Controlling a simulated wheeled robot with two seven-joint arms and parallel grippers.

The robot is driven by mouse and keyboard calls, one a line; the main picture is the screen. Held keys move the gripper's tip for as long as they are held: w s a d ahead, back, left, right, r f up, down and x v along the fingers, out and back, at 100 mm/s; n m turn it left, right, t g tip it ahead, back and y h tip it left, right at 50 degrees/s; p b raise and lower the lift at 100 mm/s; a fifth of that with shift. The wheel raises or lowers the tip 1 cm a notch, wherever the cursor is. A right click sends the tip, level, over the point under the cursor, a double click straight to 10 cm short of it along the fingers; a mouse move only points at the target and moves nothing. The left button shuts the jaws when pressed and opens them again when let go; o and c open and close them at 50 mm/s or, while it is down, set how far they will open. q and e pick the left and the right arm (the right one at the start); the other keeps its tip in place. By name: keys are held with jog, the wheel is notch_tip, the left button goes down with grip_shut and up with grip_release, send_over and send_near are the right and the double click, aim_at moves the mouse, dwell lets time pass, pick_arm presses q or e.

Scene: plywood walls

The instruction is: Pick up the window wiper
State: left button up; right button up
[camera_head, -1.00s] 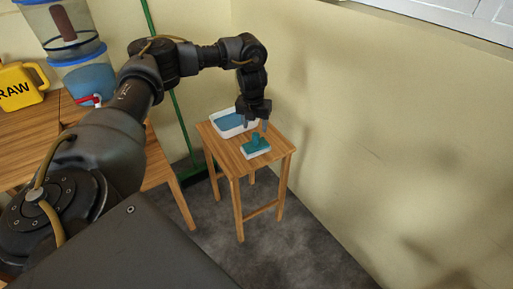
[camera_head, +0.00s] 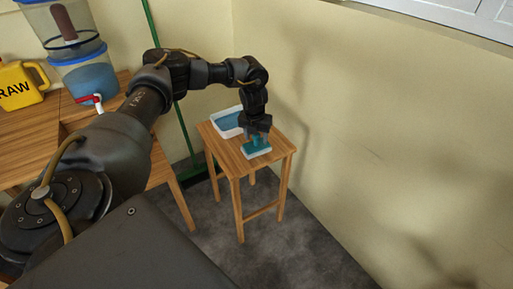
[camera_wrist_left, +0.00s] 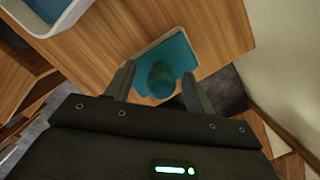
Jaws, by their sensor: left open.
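The window wiper (camera_head: 257,149) lies on the small wooden table (camera_head: 228,157). It has a teal upright handle on a teal and white base. In the left wrist view the wiper (camera_wrist_left: 163,72) shows its round teal handle between the fingers, with the base beyond them. My left gripper (camera_head: 257,138) points down over the wiper. In the left wrist view my left gripper (camera_wrist_left: 157,85) is open, one finger on each side of the handle, with gaps visible. My right gripper is not in view.
A white tray (camera_head: 217,113) with blue inside stands behind the wiper on the table. A pale wall (camera_head: 360,130) is close on the right. A green pole (camera_head: 183,125) stands behind. A wooden table with a yellow jug (camera_head: 20,86) and a blue-lidded water container (camera_head: 88,80) is at left.

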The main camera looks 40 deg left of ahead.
pick_arm(q)
grip_shut()
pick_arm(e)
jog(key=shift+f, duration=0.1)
pick_arm(q)
jog(key=shift+r, duration=0.1)
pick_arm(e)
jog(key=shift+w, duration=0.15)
pick_arm(q)
jog(key=shift+w+r, duration=0.1)
jog(key=shift+r, duration=0.4)
jog(key=r, duration=0.2)
jog(key=shift+s+r, duration=0.25)
jog(key=shift+r, duration=0.05)
jog(key=s+r+p, duration=0.2)
jog(key=s+r, duration=0.2)
jog(key=s, duration=0.2)
jog(key=s+d+r+p, duration=0.1)
jog(key=s+r+p, duration=0.1)
jog(key=s+r, duration=0.3)
jog(key=s, duration=0.2)
jog(key=shift+s, duration=0.3)
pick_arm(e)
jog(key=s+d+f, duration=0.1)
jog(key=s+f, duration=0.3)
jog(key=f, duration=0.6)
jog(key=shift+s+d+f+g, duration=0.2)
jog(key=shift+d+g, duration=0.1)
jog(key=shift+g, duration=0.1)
